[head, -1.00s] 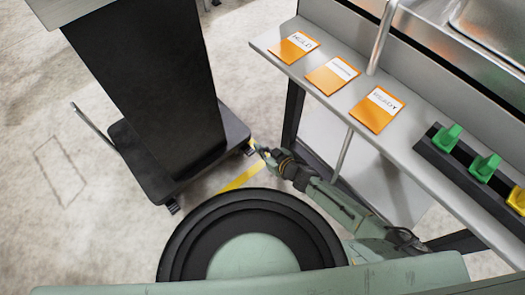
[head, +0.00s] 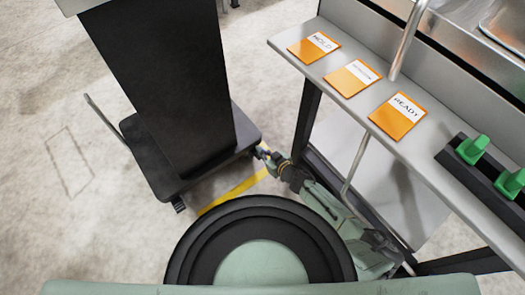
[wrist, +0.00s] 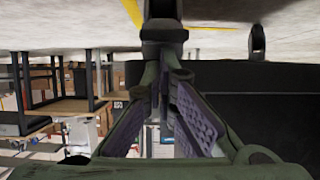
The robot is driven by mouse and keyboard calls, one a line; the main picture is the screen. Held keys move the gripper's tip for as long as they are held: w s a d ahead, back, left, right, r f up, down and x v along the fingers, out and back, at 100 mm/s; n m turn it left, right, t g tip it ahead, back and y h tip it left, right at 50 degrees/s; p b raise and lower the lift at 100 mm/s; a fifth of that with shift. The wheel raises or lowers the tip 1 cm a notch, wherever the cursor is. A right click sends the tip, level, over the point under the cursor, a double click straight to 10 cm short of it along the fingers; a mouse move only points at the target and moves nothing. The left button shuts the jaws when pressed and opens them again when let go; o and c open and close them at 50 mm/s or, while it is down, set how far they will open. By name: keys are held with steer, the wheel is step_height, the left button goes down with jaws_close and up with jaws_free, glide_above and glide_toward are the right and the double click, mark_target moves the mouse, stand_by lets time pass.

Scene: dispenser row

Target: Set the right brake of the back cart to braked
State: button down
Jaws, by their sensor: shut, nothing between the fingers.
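A cart with a tall dark column (head: 170,85) and a black base (head: 215,150) stands left of centre in the head view. Its near-left caster (head: 178,204) shows under the base. My gripper (head: 262,152) is low, close to the base's right corner. In the wrist view the dark base (wrist: 260,100) fills the right side, seen upside down. A dark caster (wrist: 163,30) stands straight ahead of my shut, empty gripper (wrist: 165,65), and another caster (wrist: 257,40) is farther right. The fingertips appear near or against the caster; contact and the brake pedal's position cannot be made out.
A grey counter (head: 440,140) with orange cards (head: 398,115) and green levers (head: 472,148) runs along the right, with a leg (head: 307,120) near my arm. A yellow floor stripe (head: 245,185) passes below the gripper. Open floor (head: 60,110) lies left of the cart.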

steer(key=shift+s+d+f+b, duration=0.25)
steer(key=shift+f+b, duration=0.1)
steer(key=shift+f, duration=0.2)
steer(key=shift+s+d+f+b, duration=0.15)
steer(key=shift+s+f+b, duration=0.05)
steer(key=shift+f+b, duration=0.35)
steer(key=shift+s+d+f+b, duration=0.1)
steer(key=shift+s+f+b, duration=0.1)
steer(key=shift+f+b, duration=0.35)
steer(key=shift+r+p, duration=0.1)
steer(key=shift+p, duration=0.25)
steer(key=shift+r+p, duration=0.55)
steer(key=shift+r, duration=0.1)
